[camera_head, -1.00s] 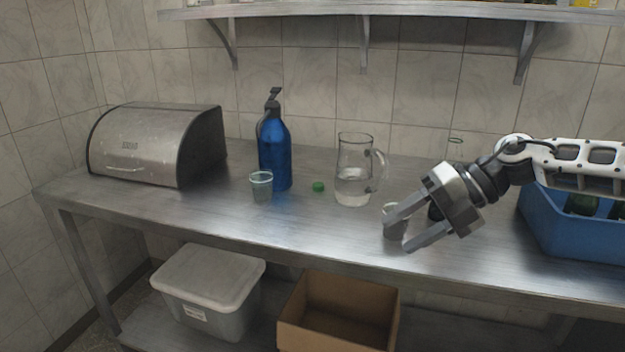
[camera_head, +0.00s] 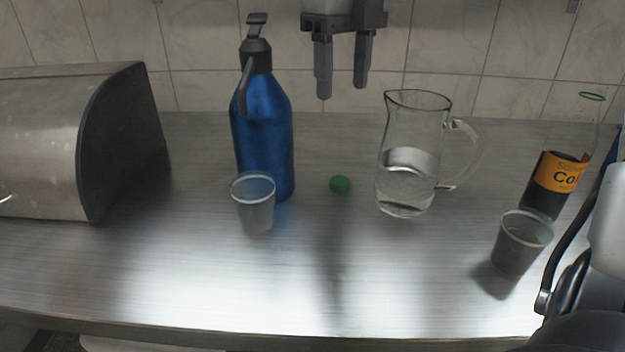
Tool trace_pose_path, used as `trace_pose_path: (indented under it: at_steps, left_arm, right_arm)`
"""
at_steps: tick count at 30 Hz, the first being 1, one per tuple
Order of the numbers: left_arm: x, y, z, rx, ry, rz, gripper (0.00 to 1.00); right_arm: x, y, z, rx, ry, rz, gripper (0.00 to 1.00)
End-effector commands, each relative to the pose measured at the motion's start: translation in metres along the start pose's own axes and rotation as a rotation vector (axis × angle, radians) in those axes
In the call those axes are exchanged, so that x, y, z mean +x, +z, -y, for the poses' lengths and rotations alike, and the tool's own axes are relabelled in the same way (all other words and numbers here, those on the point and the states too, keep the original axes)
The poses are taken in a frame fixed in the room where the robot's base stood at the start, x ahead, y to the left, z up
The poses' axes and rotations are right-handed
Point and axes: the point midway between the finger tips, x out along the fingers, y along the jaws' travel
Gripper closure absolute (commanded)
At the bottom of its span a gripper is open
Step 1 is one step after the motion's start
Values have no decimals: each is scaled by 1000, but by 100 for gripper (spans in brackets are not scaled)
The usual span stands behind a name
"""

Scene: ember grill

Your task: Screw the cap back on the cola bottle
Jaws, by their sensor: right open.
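The green cap (camera_head: 340,184) lies on the metal counter, between the blue pump bottle and the glass pitcher. The cola bottle (camera_head: 556,172) stands at the right with an orange label and dark liquid low inside. Its clear upper part is faint, with a green ring at the neck and no cap on top. Part of the bottle is hidden behind a cup and my arm. My right gripper (camera_head: 343,78) points down above the counter, open and empty, higher than the cap in the picture. My left gripper is not in view.
A blue pump bottle (camera_head: 262,130) and a clear cup (camera_head: 254,206) stand left of the cap. A glass pitcher (camera_head: 408,165) with water stands right of it. Another cup (camera_head: 521,243) is before the cola bottle. A metal bread box (camera_head: 122,140) is at left. The front counter middle is clear.

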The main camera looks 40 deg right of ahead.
Motion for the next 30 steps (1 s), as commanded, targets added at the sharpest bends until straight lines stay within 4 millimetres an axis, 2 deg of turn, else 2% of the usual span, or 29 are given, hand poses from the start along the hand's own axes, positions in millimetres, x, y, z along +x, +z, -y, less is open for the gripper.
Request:
trace_pose_path:
  at_steps: [1,14,17,25,30]
  left_arm:
    - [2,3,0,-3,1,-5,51]
    - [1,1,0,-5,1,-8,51]
    - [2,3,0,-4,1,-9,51]
    - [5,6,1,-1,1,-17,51]
    - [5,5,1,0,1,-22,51]
  right_arm:
    - [6,0,0,0,0,0,45]
    - [9,0,0,0,2,-2,45]
    - [23,0,0,1,4,-4,45]
    - [81,-1,0,-1,5,-5,45]
    - [106,0,0,0,3,-3,45]
